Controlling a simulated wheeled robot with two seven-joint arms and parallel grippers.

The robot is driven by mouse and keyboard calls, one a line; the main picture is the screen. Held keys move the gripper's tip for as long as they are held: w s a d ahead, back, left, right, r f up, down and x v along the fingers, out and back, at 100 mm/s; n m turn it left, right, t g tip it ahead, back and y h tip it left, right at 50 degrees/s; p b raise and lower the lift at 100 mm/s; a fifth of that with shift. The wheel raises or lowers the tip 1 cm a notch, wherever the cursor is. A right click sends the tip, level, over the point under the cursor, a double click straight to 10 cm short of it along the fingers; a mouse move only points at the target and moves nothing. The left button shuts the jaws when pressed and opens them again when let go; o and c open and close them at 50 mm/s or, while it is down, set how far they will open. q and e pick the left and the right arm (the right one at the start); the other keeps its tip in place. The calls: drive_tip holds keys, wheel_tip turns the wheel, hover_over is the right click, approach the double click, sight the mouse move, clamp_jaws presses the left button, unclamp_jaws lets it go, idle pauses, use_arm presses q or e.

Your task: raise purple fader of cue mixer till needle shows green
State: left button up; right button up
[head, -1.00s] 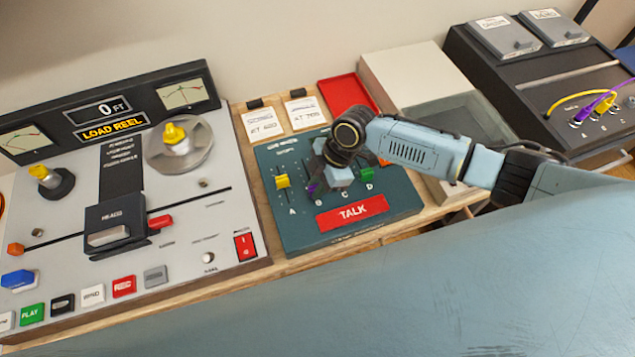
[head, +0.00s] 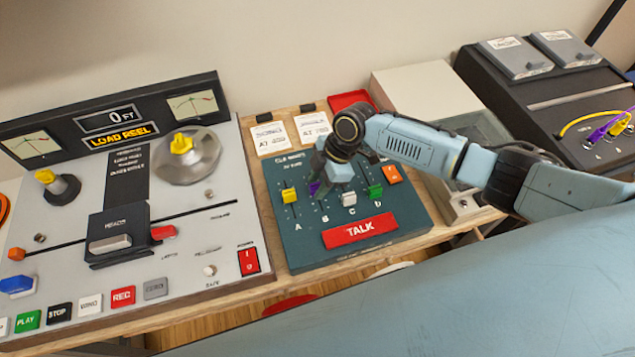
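The cue mixer (head: 300,253) is a dark teal panel in the middle of the head view. Its purple fader (head: 315,188), above the letter B, shows beside my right gripper and is partly hidden by it. A yellow fader (head: 289,196), a white fader (head: 349,198) and a green fader (head: 375,191) stand in the other slots. My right gripper (head: 328,190) points down over the purple fader; its fingertips are partly hidden, so I cannot tell its opening or contact. Needle meters (head: 191,105) and (head: 31,146) are on the tape machine. My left gripper is out of view.
A red TALK bar (head: 360,231) and an orange button (head: 391,174) are on the mixer. The tape machine (head: 215,250) stands left. Label cards (head: 270,138) and a red tray (head: 350,99) lie behind. A patch box with cables (head: 560,100) stands right.

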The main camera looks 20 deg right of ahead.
drive_tip(key=shift+r, duration=0.1)
drive_tip(key=p+v, duration=0.1)
drive_tip(key=v, duration=1.2)
drive_tip(key=shift+r, duration=0.1)
